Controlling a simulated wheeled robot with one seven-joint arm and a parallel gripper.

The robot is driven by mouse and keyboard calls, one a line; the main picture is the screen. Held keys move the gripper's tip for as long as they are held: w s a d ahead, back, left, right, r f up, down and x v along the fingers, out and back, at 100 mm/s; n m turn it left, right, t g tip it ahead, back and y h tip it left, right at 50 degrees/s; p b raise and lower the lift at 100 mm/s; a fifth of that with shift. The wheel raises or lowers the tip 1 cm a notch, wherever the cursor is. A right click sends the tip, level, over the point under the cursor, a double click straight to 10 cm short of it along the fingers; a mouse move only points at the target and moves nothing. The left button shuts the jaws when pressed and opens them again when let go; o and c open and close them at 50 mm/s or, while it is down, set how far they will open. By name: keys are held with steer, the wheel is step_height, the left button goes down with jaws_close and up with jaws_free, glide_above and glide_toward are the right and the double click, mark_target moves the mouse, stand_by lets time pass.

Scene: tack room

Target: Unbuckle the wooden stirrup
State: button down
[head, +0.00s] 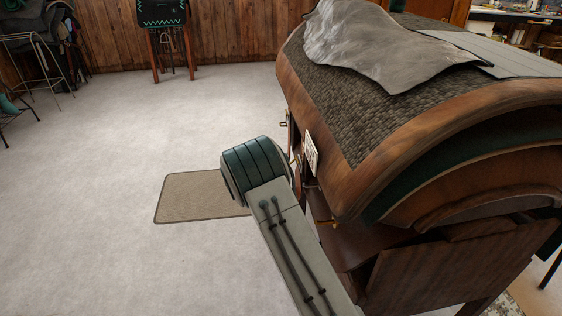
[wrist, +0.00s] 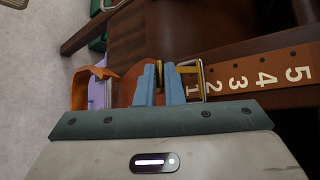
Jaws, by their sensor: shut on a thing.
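In the wrist view a brown leather strap (wrist: 235,93) runs sideways, with holes and white numbers 1 to 5. An orange-brown wooden piece (wrist: 80,88), perhaps the stirrup, stands left of the fingers. In the head view my forearm hides the gripper and buckle.
A large wooden stand (head: 440,270) with a curved, padded top fills the right of the head view. A grey cloth (head: 385,45) lies over it.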

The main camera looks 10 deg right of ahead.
steer(key=shift+d+r+m+g+y+p, duration=0.15)
steer(key=shift+r+m+g+y+p, duration=0.1)
steer(key=shift+r+m+y+p, duration=0.75)
steer(key=shift+d+r+m+g+y+p, duration=0.2)
steer(key=shift+r+m+y+p, duration=0.3)
steer(key=shift+r+y, duration=0.6)
steer(key=shift+d+r+m+g+y+p, duration=0.2)
steer(key=shift+r+m+y+p, duration=0.55)
steer(key=shift+y, duration=0.65)
steer(key=shift+f, duration=0.1)
steer(key=c, duration=1.6)
jaws_free()
steer(key=shift+o, duration=0.2)
steer(key=shift+a, duration=0.1)
